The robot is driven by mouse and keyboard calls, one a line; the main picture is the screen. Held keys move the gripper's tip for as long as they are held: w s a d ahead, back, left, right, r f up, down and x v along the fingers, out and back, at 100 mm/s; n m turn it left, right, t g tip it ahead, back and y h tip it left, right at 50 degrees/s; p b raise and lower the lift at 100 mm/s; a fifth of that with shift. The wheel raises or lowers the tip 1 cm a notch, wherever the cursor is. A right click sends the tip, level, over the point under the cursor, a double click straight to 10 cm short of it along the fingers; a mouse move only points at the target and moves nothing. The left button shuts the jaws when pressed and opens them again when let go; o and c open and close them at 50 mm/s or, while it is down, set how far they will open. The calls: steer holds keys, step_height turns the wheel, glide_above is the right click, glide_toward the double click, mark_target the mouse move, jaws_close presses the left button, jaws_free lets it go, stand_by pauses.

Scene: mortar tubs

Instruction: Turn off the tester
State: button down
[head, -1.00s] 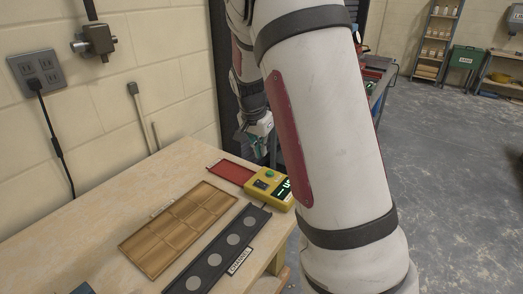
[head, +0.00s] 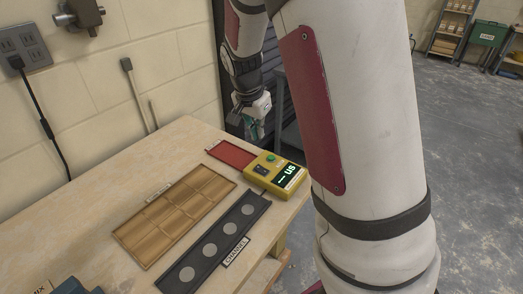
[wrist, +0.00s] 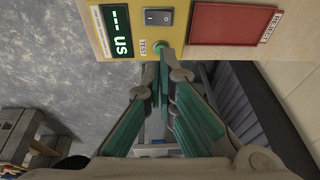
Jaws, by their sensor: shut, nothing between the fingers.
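The yellow tester (head: 275,175) sits at the right corner of the bench, its display lit with dashes and "US". In the wrist view, the tester (wrist: 195,10) shows at the top with its lit display (wrist: 119,30), a dark rocker switch (wrist: 153,17) and a green button (wrist: 159,49) labelled TEST. My gripper (wrist: 157,70) is shut and empty, its fingertips near the green button in the picture; I cannot tell if they touch. In the head view my gripper (head: 252,128) hangs beyond the bench's far edge, behind the tester.
A red reject tray (head: 232,153) lies beside the tester. A wooden compartment tray (head: 180,210) and a dark strip with several round discs (head: 232,222) lie in front. Bare bench top (head: 80,225) is free at left. Shelves stand far back right.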

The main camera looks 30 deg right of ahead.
glide_toward(263, 167)
steer(key=x, duration=0.5)
steer(key=shift+w+d, duration=0.3)
steer(key=shift+d, duration=0.1)
steer(key=shift+w+f+p, duration=0.1)
steer(key=shift+f+p, duration=0.2)
steer(key=shift+f, duration=0.25)
